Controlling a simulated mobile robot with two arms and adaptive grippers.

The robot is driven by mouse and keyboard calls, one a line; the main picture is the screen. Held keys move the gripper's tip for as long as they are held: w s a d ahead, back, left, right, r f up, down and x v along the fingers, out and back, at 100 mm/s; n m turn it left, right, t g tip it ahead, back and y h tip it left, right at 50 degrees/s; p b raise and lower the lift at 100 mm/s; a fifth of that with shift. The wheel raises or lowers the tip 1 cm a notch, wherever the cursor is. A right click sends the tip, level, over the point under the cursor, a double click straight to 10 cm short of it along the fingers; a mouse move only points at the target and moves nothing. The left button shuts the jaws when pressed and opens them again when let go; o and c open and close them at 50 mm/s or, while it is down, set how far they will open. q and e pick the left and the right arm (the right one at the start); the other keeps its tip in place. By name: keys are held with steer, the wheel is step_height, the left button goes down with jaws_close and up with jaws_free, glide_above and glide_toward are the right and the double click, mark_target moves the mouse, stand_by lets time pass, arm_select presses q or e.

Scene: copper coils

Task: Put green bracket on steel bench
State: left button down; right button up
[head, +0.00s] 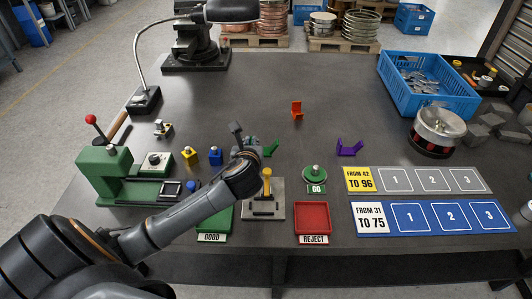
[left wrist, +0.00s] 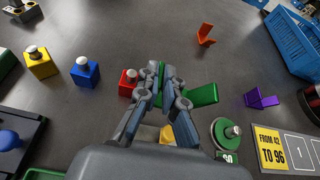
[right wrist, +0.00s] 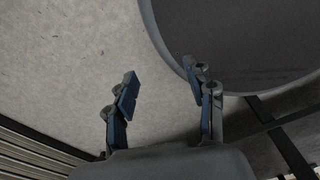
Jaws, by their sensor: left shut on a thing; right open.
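The green bracket (head: 271,149) shows at the middle of the bench, just right of my left gripper (head: 245,140). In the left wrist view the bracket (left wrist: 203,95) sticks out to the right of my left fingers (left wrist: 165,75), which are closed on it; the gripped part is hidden. Whether the bracket touches the surface below I cannot tell. The steel bench (head: 230,90) is the wide dark grey top. My right gripper (right wrist: 160,88) is open and empty in the right wrist view, over pale floor beside a dark surface edge.
An orange bracket (head: 297,110) and a purple bracket (head: 349,148) stand on the bench. A blue crate (head: 425,90), green press (head: 105,172) and red tray (head: 313,217) stand around. The back middle is clear.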

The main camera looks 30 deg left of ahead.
mark_target(265, 152)
arm_select(q)
steer(key=w+f, duration=0.1)
steer(key=f, duration=0.1)
steer(key=w+d+f, duration=0.1)
steer(key=w, duration=0.1)
steer(key=w+f, duration=0.2)
steer(key=shift+w+d+f+b, duration=0.1)
steer(key=shift+d+f+b, duration=0.25)
steer(key=f, duration=0.3)
steer(key=shift+w+d, duration=0.1)
steer(key=shift+w, duration=0.15)
steer(key=shift+f, duration=0.35)
arm_select(e)
steer(key=shift+w+d+f, duration=0.35)
steer(key=shift+w+d, duration=0.05)
steer(key=shift+d, duration=0.05)
arm_select(q)
steer(key=shift+f, duration=0.1)
steer(key=c, duration=1.5)
jaws_free()
arm_select(e)
steer(key=shift+a, duration=0.25)
